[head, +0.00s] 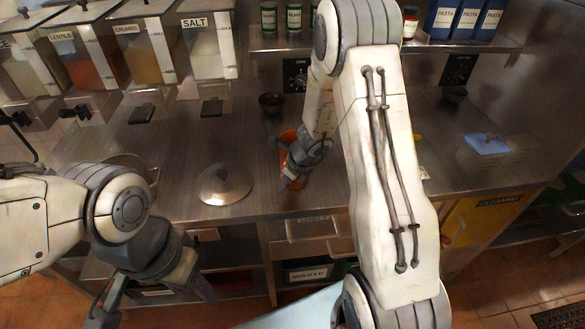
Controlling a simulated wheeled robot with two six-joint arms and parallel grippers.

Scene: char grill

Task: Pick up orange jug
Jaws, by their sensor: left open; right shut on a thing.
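The orange jug (287,138) is on or just above the steel counter, near the middle of the head view. My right gripper (292,177) comes down over it and is shut on it. The gripper and forearm hide much of the jug, so I cannot tell if its base touches the counter. My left gripper (155,300) is at the lower left, in front of the counter, open and empty, pointing down.
A round metal lid (225,185) lies on the counter left of the jug. A dark bowl (271,103) stands behind it. Labelled dispensers (207,50) line the back left. A shelf (430,42) holds jars and blue pasta boxes (466,20). A blue-lidded container (486,145) stands right.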

